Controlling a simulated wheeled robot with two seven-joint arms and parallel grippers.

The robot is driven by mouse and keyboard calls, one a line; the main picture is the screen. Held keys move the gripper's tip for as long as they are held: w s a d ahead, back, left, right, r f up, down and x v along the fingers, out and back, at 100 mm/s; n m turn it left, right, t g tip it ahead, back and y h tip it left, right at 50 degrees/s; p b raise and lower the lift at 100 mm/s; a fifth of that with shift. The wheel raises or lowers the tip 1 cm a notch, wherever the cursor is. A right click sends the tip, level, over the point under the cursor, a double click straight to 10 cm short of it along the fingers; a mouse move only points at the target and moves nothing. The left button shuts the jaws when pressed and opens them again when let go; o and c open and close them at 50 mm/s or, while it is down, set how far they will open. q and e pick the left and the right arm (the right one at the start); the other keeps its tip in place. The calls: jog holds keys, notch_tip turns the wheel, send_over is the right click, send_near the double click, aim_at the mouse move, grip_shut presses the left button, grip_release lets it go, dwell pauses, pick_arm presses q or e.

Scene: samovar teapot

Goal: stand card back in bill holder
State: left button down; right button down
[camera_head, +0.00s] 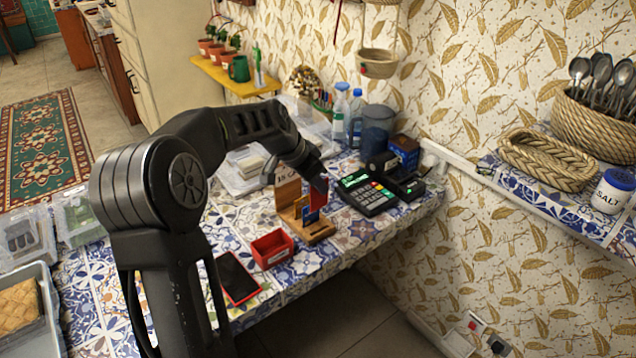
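The wooden bill holder (289,195) stands on the tiled table, with an upright back board and a flat base. A blue card (310,216) stands low at its front. A red card (318,197) is just above and beside the blue one, over the holder's base. My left gripper (320,183) comes down from the upper left, its dark tip over the top of the red card, and looks shut on it. The individual fingers are hard to make out. I cannot tell whether the red card's lower edge touches the holder. My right gripper is not in view.
A red open box (272,248) and a dark phone (237,278) lie in front of the holder. A card terminal (367,194) stands close on the right. Clear plastic boxes (240,172) are behind. The table's front edge is near.

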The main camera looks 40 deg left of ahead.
aim_at(319, 204)
pick_arm(q)
jog(key=shift+f, duration=0.1)
notch_tip(319, 204, down, 6)
jog(key=b, duration=0.4)
jog(key=shift+f+b, duration=0.65)
jog(key=shift+b, duration=0.4)
dwell(1.0)
jog(key=shift+f+b, duration=0.85)
jog(key=shift+f, duration=0.05)
dwell(0.3)
jog(key=c, duration=2.1)
grip_release()
jog(key=o, duration=0.5)
jog(key=shift+o, duration=0.7)
